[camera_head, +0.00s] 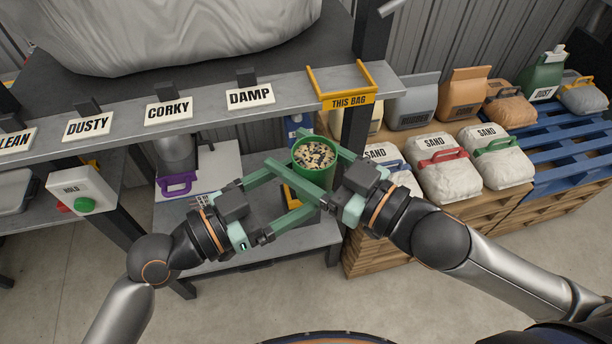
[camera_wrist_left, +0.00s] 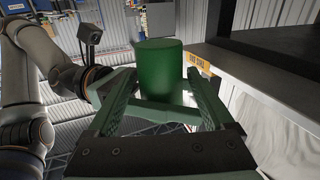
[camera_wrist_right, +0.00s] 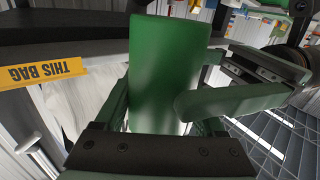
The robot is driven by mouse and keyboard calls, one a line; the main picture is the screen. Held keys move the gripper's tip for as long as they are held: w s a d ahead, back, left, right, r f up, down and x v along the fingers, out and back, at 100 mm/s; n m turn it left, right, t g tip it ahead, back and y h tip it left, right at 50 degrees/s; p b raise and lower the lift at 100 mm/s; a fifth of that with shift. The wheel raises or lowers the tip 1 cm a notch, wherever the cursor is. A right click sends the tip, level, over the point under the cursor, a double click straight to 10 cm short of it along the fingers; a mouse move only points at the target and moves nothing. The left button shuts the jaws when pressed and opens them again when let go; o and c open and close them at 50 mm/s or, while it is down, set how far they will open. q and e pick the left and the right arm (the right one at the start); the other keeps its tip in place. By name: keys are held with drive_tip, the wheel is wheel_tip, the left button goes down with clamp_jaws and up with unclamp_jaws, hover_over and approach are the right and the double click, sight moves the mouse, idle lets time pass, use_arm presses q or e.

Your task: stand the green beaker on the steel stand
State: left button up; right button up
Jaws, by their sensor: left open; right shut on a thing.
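The green beaker (camera_head: 314,176) is upright, with mixed pale and dark grains inside. My right gripper (camera_head: 292,148) is shut on it, and the beaker fills the space between its fingers in the right wrist view (camera_wrist_right: 165,70). My left gripper (camera_head: 306,184) is open, its fingers crossing close to the right ones. In the left wrist view the beaker (camera_wrist_left: 162,70) stands between and beyond its spread fingers; I cannot tell whether they touch it. I cannot make out the steel stand for sure; the arms cover part of the lower shelf.
A grey upper shelf edge carries labels and a yellow "THIS BAG" frame (camera_head: 342,100). A purple-handled container (camera_head: 178,183) stands on the lower shelf (camera_head: 190,247). A white box with a green button (camera_head: 82,192) is at left. Sand bags (camera_head: 445,180) lie on pallets at right.

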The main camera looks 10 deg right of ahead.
use_arm(q)
drive_tip(key=shift+w+d, duration=0.15)
drive_tip(key=shift+d, duration=0.3)
